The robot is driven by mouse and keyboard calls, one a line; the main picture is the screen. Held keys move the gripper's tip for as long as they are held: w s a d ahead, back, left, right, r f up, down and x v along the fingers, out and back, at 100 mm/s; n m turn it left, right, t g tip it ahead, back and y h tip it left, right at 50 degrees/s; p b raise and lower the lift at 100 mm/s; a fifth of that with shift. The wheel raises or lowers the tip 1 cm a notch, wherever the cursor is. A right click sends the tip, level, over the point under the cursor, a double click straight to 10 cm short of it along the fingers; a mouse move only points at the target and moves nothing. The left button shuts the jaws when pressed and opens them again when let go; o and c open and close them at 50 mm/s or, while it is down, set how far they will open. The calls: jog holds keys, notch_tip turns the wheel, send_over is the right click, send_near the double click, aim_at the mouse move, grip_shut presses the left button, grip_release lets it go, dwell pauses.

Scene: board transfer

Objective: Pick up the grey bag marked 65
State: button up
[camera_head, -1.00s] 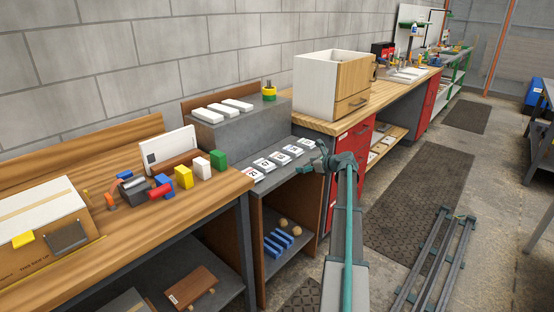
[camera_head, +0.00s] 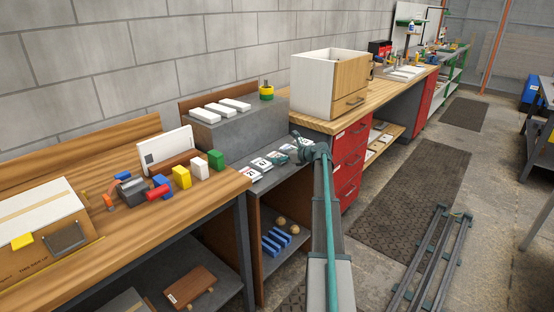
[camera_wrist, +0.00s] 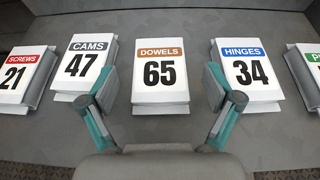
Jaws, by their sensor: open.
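The bag marked 65 (camera_wrist: 160,72) lies flat in the wrist view, with a white face, a brown DOWELS band and grey edges. My gripper (camera_wrist: 160,92) is open, with one teal-and-grey finger near each lower side of this bag. I cannot tell whether either finger touches it. In the head view my gripper (camera_head: 292,154) is over the row of bags on the grey shelf (camera_head: 270,184) and partly hides them.
Bag 47 (camera_wrist: 86,66) lies close on the left and bag 34 (camera_wrist: 246,72) close on the right. Bag 21 (camera_wrist: 18,76) is farther left. A grey raised block (camera_head: 235,133) with white packs stands behind the row. A wooden-fronted box (camera_head: 330,84) stands right of it.

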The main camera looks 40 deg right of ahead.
jog(key=x, duration=0.2)
jog(key=shift+w+a+f, duration=0.1)
jog(key=shift+w+f, duration=0.05)
jog(key=shift+w, duration=0.2)
jog(key=c, duration=1.3)
